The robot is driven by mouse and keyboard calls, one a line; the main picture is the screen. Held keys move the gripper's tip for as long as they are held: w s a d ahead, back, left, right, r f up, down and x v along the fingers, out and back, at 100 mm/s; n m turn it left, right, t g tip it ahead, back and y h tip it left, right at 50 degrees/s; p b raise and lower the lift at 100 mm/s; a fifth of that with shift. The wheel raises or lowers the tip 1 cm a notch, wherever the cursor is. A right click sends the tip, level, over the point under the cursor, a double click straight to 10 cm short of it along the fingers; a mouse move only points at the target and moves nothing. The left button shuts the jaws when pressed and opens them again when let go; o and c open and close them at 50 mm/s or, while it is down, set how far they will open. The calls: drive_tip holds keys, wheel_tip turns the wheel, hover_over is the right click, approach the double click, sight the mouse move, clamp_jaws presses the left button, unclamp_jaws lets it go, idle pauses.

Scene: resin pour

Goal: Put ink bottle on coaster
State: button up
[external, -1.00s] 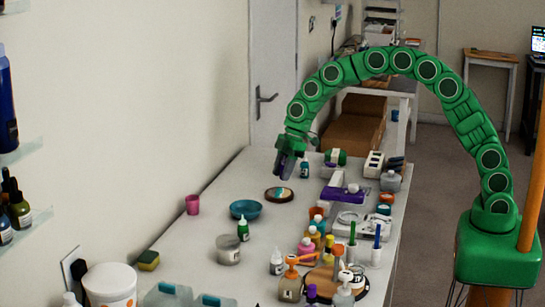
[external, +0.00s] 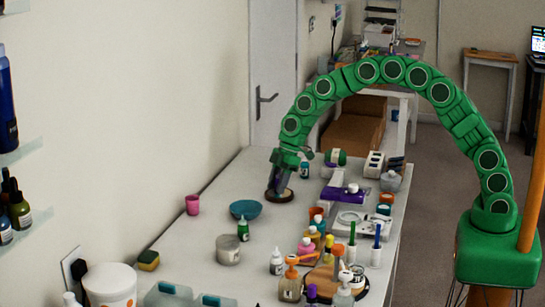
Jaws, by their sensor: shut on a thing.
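The coaster (external: 287,199) is a round, dark-rimmed disc on the far part of the white table. My gripper (external: 279,188) points down right over the coaster, its dark fingers low and covering much of it. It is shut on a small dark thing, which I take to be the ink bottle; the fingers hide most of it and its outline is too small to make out. I cannot tell whether the bottle touches the coaster.
A teal bowl (external: 246,209) and a pink cup (external: 192,205) stand left of the coaster. Several bottles crowd the near right. The table around the grey jar (external: 228,250) is mostly clear.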

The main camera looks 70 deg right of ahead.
drive_tip(key=shift+f, duration=0.1)
drive_tip(key=o, duration=1)
drive_tip(key=shift+o, duration=0.2)
drive_tip(key=v, duration=1.1)
drive_tip(key=s+a+r+m+g, duration=0.1)
drive_tip(key=s+r, duration=0.2)
drive_tip(key=s, duration=0.3)
drive_tip(key=s+a+r+m, duration=0.1)
drive_tip(key=s+a+r, duration=0.15)
drive_tip(key=s, duration=0.45)
drive_tip(key=s+d+m+g+h, duration=0.1)
drive_tip(key=s+m, duration=0.3)
drive_tip(key=s, duration=1.6)
drive_tip(key=s+d+m+g+h, duration=0.2)
drive_tip(key=s+d+m, duration=0.1)
drive_tip(key=s, duration=1.7)
drive_tip(key=shift+s+d+m+g+h, duration=0.15)
drive_tip(key=shift+s+m+g+h, duration=0.2)
drive_tip(key=shift+m, duration=0.55)
drive_tip(key=shift+f, duration=0.1)
